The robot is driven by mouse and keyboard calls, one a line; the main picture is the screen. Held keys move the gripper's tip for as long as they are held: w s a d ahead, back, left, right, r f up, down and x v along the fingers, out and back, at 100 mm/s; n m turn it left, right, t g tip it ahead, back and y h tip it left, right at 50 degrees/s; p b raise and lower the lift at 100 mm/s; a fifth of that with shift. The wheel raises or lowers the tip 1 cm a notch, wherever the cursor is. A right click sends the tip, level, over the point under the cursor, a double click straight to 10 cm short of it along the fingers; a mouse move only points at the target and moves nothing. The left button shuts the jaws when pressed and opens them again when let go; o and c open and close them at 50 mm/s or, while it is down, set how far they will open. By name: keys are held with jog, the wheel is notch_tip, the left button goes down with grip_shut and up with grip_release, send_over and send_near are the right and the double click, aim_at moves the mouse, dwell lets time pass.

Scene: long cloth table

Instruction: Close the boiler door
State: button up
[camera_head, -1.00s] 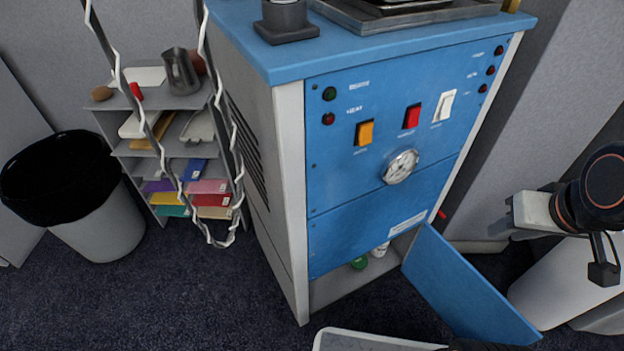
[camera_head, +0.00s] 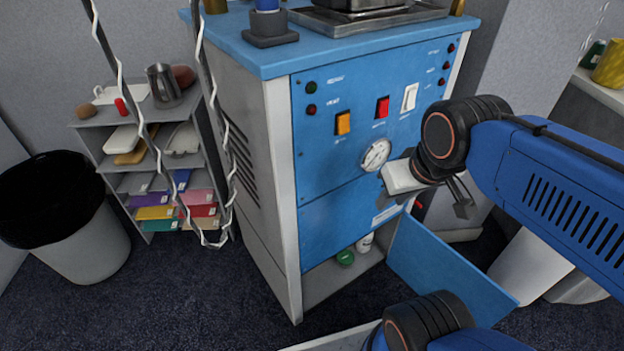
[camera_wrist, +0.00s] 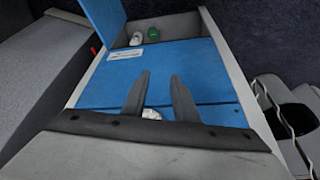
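The boiler (camera_head: 340,215) is a tall cabinet with a blue front, switches and a round gauge (camera_head: 376,155). Its blue door (camera_head: 445,272) stands open at the lower right, swung out from the low compartment. The door also shows at the top left of the wrist view (camera_wrist: 103,18). My gripper (camera_head: 463,200) is in front of the right part of the front panel, above the door and apart from it. In the wrist view my gripper's two dark fingers (camera_wrist: 160,75) are spread with nothing between them, over the blue panel.
A green item (camera_head: 345,257) and a white bottle (camera_head: 365,242) stand inside the compartment. A bin (camera_head: 80,240) and a shelf (camera_head: 140,185) of coloured folders are at the left. Dark carpet (camera_head: 185,300) lies free in front. A small red piece (camera_wrist: 93,50) sits beside the door's hinge side.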

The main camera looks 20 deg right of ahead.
grip_shut()
jog(key=shift+d, duration=0.15)
